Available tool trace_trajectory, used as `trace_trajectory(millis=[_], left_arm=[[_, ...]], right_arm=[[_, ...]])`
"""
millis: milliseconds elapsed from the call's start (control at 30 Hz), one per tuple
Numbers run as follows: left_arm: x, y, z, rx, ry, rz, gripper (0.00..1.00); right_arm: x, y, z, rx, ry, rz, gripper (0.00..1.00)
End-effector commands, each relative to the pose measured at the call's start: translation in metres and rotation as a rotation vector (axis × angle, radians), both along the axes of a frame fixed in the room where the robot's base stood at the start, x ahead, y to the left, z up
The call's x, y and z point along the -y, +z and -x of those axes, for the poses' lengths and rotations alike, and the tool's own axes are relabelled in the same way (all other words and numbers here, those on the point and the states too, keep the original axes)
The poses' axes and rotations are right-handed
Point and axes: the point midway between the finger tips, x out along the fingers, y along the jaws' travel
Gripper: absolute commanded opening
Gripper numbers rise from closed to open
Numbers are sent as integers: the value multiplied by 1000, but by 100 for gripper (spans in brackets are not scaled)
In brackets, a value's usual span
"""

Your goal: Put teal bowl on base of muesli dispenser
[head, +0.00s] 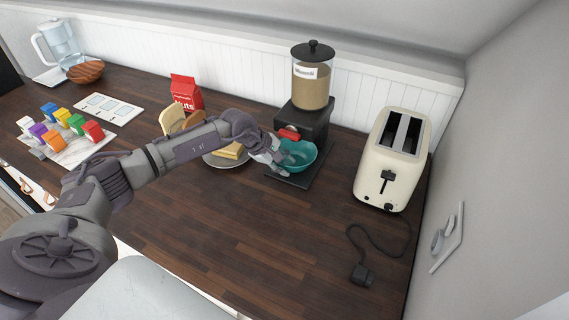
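The teal bowl (301,155) is upright over the black base (297,181) of the muesli dispenser (311,88), below its red lever. I cannot tell if it rests on the base or is just above it. My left gripper (277,158) is at the bowl's left rim and appears closed on it; its fingertips are small and partly hidden. The dispenser's clear hopper holds tan muesli under a black lid. My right gripper is not in view.
A cream toaster (376,180) with a cord stands to the right, near the wall. A plate (217,160) with yellow food lies behind my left forearm. A red nuts bag (186,92) and bread slices are behind it. The front counter is clear.

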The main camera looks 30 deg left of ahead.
Motion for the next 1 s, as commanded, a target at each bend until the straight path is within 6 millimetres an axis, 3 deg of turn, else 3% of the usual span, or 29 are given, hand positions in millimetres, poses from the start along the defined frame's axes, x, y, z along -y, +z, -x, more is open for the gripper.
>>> trace_trajectory(millis=[167, 700, 1000], left_arm=[[-6, 9, 5, 2, 1, -3, 31], [-40, 91, 48, 3, 1, -2, 31], [-42, 100, 52, 0, 0, 0, 31]], right_arm=[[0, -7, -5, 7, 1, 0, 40], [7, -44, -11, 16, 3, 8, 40], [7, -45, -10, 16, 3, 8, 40]])
